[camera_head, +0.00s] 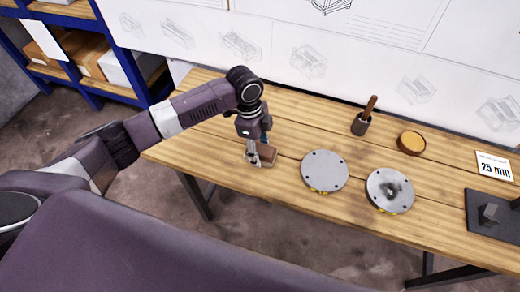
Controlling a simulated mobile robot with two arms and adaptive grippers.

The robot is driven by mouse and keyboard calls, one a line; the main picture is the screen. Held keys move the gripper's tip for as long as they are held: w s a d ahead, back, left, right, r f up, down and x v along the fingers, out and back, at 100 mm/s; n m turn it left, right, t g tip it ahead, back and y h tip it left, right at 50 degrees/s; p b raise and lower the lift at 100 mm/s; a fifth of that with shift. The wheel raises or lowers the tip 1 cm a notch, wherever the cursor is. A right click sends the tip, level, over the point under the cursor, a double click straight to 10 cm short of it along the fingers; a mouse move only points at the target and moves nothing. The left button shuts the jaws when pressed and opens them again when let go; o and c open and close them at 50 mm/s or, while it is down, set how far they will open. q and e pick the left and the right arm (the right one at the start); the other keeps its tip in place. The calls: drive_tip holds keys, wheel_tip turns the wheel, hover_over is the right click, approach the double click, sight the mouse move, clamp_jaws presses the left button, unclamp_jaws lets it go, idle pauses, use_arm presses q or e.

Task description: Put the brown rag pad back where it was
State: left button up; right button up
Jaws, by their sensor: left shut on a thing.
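The brown rag pad (267,153) is at the left part of the wooden table, at the tip of my left gripper (256,153). My left gripper points down from the wrist and is shut on the pad. The gripper covers part of the pad, and I cannot tell whether the pad touches the table top. My right gripper is not in view.
Two round grey plates, a clean one (325,171) and a dark-smudged one (390,190), lie on the table (290,125) right of my gripper. Behind them stand a dark cup with a wooden handle (361,123) and an amber-filled bowl (411,142). A "25 mm" card (494,166) and a black base (488,226) are at right.

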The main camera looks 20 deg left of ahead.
use_arm(q)
drive_tip(key=shift+f, duration=0.1)
drive_tip(key=o, duration=1.1)
wheel_tip(320, 180, up, 12)
drive_tip(key=a, duration=0.1)
drive_tip(key=shift+a, duration=0.4)
